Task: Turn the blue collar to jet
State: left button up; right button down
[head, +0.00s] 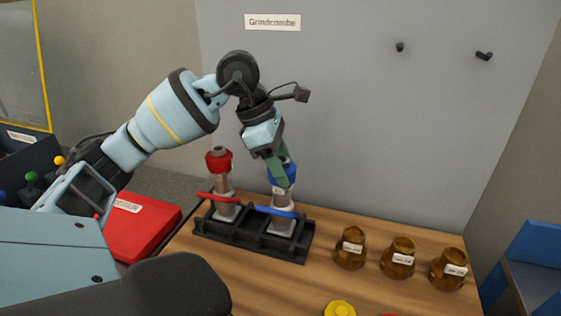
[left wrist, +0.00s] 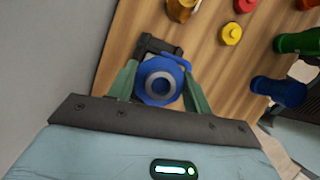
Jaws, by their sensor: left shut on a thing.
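The blue collar (head: 289,173) sits on top of the right-hand pump body (head: 282,209), which stands upright in a black rack (head: 203,234) on the table. My left gripper (head: 282,176) reaches down from above with its green fingers on either side of the blue collar and is shut on it. In the left wrist view the collar (left wrist: 160,80) shows as a blue ring with a grey centre, between the two green fingers (left wrist: 158,88). Any marking for jet on the collar is not readable. My right gripper is not in view.
A red-collared pump (head: 219,160) stands just left in the same rack. Several brown labelled pots (head: 350,248) and a yellow round piece (head: 340,309) are on the wooden table (head: 260,290). A red box (head: 140,228) is at the left. A grey wall stands close behind.

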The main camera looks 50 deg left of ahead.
pick_arm(q)
jog(key=shift+m+g, duration=0.4)
jog(key=shift+m, duration=0.7)
jog(key=shift+f, duration=0.1)
jog(key=o, duration=1)
jog(key=p+v, duration=0.1)
jog(key=v, duration=0.7)
jog(key=shift+f, duration=0.1)
jog(key=shift+f, duration=0.1)
